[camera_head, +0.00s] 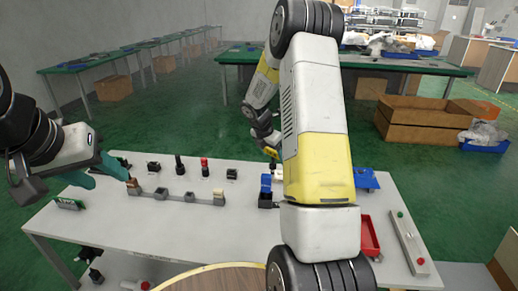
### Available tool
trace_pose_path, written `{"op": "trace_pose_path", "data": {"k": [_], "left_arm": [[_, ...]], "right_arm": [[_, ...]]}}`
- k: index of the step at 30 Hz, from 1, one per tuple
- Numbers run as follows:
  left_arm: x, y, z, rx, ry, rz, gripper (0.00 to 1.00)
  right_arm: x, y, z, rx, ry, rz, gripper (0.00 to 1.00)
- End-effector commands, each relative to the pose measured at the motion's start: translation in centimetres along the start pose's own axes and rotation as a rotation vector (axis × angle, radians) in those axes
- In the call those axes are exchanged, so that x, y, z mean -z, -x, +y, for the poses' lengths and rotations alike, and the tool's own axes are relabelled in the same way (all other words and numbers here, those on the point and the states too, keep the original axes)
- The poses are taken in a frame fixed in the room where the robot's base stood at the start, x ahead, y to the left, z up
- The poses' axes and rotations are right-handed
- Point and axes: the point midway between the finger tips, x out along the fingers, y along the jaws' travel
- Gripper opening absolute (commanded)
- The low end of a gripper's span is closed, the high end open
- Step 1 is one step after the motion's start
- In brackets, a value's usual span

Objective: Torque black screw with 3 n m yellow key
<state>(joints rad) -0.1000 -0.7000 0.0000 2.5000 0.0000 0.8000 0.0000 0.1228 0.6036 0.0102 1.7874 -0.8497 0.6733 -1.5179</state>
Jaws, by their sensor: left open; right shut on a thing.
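My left gripper (98,173), with teal fingers, is open over the left end of the white table, and I see nothing between its fingers. My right arm fills the middle of the view. Its gripper (270,148) is small and partly hidden behind the arm, above the table's far side. It is shut on a small yellow thing that looks like the yellow key (270,153); its shape is unclear. A blue and black fixture (266,190) stands in front of that gripper. I cannot make out the black screw; several small black fixtures (153,167) stand along the back.
The white table (150,222) has a low row of grey blocks (174,196), a red-topped post (204,166), a red tray (370,236) and a blue tray (367,179). A long button panel (408,242) lies at the right. The table's front left is mostly bare.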

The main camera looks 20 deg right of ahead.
Motion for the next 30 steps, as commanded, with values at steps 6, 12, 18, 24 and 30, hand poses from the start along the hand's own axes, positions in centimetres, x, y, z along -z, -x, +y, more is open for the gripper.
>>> {"op": "trace_pose_path", "data": {"k": [6,12,18,24,30], "left_arm": [[0.0,0.0,0.0,0.0,0.0,0.0,0.48],[0.0,0.0,0.0,0.0,0.0,0.0,0.48],[0.0,0.0,0.0,0.0,0.0,0.0,0.48],[0.0,0.0,0.0,0.0,0.0,0.0,0.48],[0.0,0.0,0.0,0.0,0.0,0.0,0.48]], "right_arm": [[0.0,0.0,0.0,0.0,0.0,0.0,0.12],[0.2,-0.4,0.0,0.0,0.0,0.0,0.12],[0.5,-1.0,0.0,0.0,0.0,0.0,0.12],[0.7,-1.6,0.0,0.0,0.001,0.0,0.12],[0.9,-2.1,0.0,0.0,0.0,0.0,0.12]]}}
